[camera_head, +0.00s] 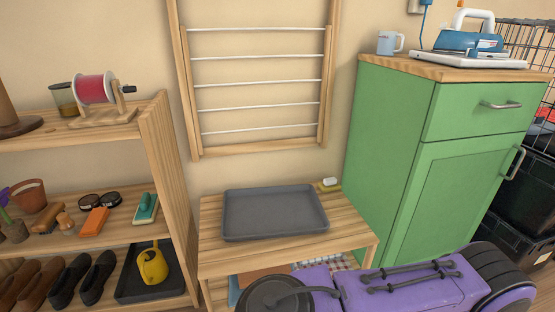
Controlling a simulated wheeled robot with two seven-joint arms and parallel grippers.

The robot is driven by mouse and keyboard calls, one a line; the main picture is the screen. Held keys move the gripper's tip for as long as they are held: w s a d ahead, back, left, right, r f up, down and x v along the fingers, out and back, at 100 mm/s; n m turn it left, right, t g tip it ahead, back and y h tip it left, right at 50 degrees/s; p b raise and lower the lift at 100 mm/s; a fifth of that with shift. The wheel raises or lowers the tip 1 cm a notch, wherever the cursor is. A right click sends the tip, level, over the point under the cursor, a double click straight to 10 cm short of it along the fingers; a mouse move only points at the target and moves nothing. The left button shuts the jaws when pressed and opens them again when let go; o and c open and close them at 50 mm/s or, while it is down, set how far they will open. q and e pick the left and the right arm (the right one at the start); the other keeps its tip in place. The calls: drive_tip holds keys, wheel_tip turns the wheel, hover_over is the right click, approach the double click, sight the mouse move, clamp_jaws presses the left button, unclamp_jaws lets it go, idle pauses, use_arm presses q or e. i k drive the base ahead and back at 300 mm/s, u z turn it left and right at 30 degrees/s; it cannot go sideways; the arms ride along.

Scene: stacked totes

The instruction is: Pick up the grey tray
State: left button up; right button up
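The grey tray (274,212) is an empty, shallow, rectangular tray with a raised rim. It lies flat on top of a low wooden table (350,238) at the middle of the head view, below a wall-mounted rack. Neither of my grippers shows in the head view, so nothing is seen touching the tray.
A wooden shelf (165,150) stands left, a green cabinet (390,150) right. A large purple and black item (400,290), its kind unclear, partly covers the table's front.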

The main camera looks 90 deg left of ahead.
sight(272, 213)
drive_tip(key=u, duration=1.5)
